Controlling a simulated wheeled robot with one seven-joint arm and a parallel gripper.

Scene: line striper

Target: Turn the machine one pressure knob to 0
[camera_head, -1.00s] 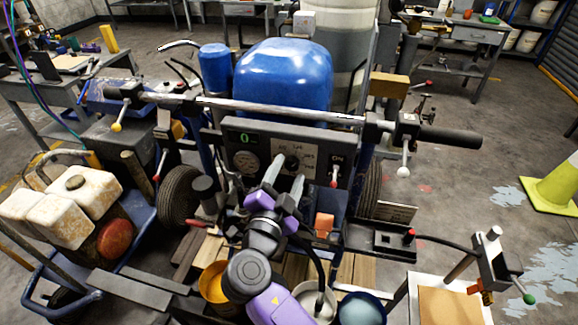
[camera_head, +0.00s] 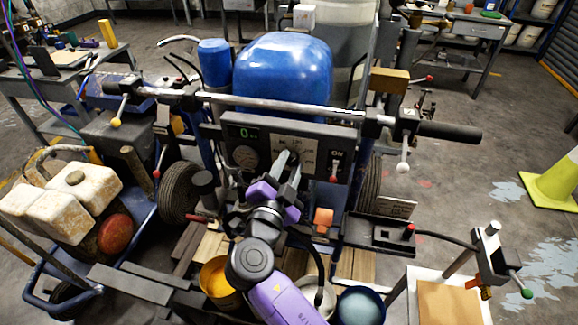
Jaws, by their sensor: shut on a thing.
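The line striper machine has a dark control panel (camera_head: 239,120) below its chrome handlebar. My gripper (camera_head: 287,161) is at the middle of the panel, with its fingers shut on the pressure knob. The knob (camera_head: 292,155) is dark and mostly hidden between the fingertips.
The chrome handlebar (camera_head: 275,104) runs across just above the panel, with levers at both ends. A blue tank (camera_head: 283,70) stands behind it.

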